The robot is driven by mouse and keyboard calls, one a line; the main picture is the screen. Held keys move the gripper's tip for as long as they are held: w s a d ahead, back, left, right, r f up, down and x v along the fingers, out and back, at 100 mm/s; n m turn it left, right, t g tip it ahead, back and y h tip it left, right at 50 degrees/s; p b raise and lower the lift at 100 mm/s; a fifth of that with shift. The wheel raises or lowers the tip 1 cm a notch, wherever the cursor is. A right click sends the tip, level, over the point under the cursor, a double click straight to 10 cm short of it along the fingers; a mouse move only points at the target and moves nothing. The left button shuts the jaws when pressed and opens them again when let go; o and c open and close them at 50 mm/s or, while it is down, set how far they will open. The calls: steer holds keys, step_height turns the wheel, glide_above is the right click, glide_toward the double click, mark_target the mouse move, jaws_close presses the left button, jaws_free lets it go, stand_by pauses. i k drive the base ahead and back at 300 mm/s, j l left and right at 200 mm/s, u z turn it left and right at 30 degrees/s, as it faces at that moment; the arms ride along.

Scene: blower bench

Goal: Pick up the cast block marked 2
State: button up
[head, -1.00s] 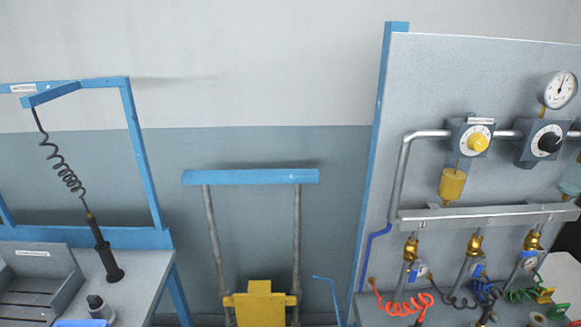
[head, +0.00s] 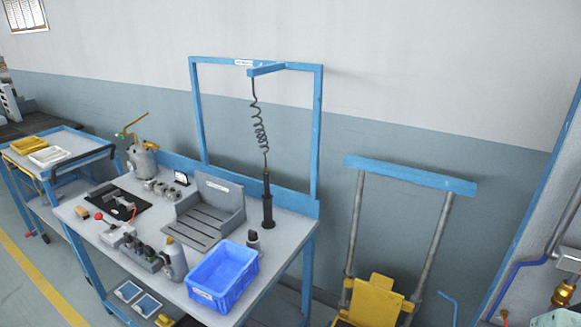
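The grey workbench (head: 196,303) with a blue frame stands left of centre in the head view. Several small grey blocks (head: 162,188) sit in a row on its back part, left of a grey slotted fixture (head: 212,212). They may be the cast blocks, but no number is readable on them at this size. I cannot tell which one is marked 2. My gripper is not in view.
A blue bin (head: 223,275) stands at the bench's front right. A dark hanging tool (head: 267,200) with a coiled cord is behind it. A blue cart (head: 78,151) with trays stands at left. A yellow lift (head: 374,303) stands right of the bench.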

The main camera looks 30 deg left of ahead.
mark_target(160, 187)
steer(key=u, duration=2.05)
steer(key=i+j+u, duration=0.4)
steer(key=i+u, duration=0.4)
steer(key=i, duration=0.25)
steer(key=i+u, duration=0.1)
steer(key=i, duration=1.1)
steer(key=i+z, duration=0.2)
steer(key=i, duration=0.35)
steer(key=i+j+z, duration=0.25)
steer(key=i, duration=0.25)
steer(key=i+j+z, duration=0.15)
steer(key=i+z, duration=0.25)
steer(key=i+j+z, duration=0.2)
steer(key=z, duration=0.2)
steer(key=i+j+z, duration=0.2)
steer(key=z, duration=0.2)
steer(key=i+j+z, duration=0.2)
steer(key=j+z, duration=0.2)
